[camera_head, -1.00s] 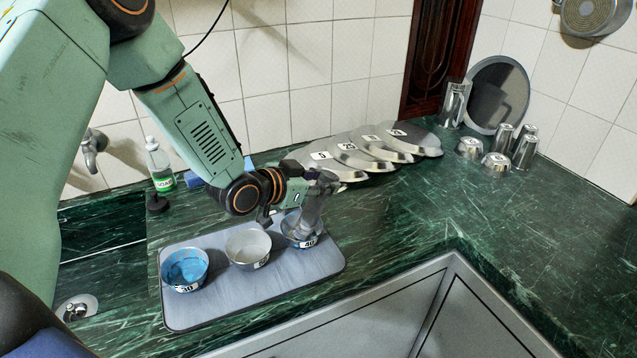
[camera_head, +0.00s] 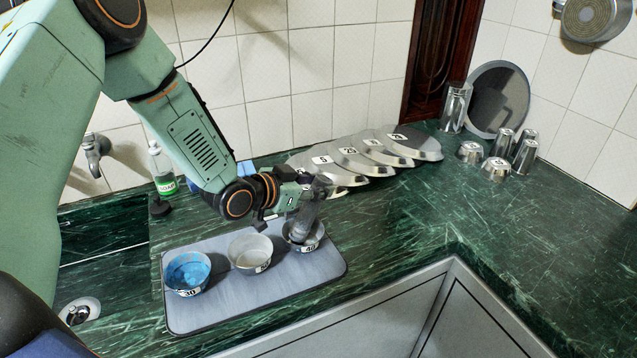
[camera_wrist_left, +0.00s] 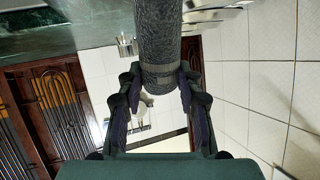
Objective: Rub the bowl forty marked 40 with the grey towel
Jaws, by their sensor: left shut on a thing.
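The bowl marked 40 (camera_head: 312,246) stands upright at the right end of the grey mat (camera_head: 225,303). My left gripper (camera_head: 304,194) is shut on the rolled grey towel (camera_head: 302,222), whose lower end reaches down into this bowl. The towel hides much of the bowl's inside, and contact with its wall cannot be made out. In the left wrist view the towel (camera_wrist_left: 158,45) shows as a dark roll between the two fingers. My right gripper is not in view.
Several numbered plates (camera_head: 375,150) overlap behind. A soap bottle (camera_head: 161,168) stands at left, and the sink edge (camera_head: 400,297) is in front.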

